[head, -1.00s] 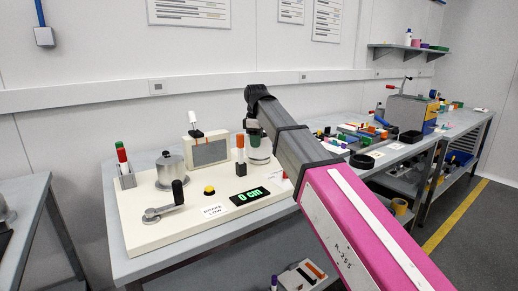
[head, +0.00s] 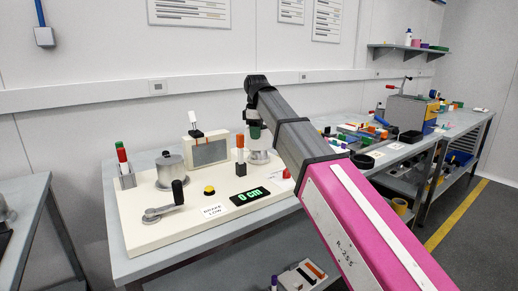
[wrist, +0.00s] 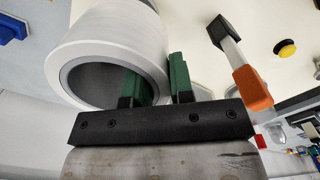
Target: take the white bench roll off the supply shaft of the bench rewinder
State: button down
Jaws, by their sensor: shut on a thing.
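The white bench roll (wrist: 108,38) fills the upper left of the wrist view, its open grey-lined core facing my gripper (wrist: 157,72). One green finger is inside the core and the other is outside the wall, so my gripper is shut on the roll's wall. In the head view my gripper (head: 254,131) points down at the back right of the bench rewinder (head: 150,232), with the pale roll (head: 258,143) under it. The supply shaft is hidden, and I cannot tell how much of it is still inside the roll.
An orange-topped lever (head: 240,142) stands close left of the roll; it also shows in the wrist view (wrist: 252,88). A metal drum (head: 170,174), crank (head: 178,192), grey-fronted box (head: 208,150) and display reading 0 cm (head: 249,196) are on the rewinder. Cluttered benches extend right.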

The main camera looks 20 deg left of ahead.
jog(key=shift+r, duration=1.55)
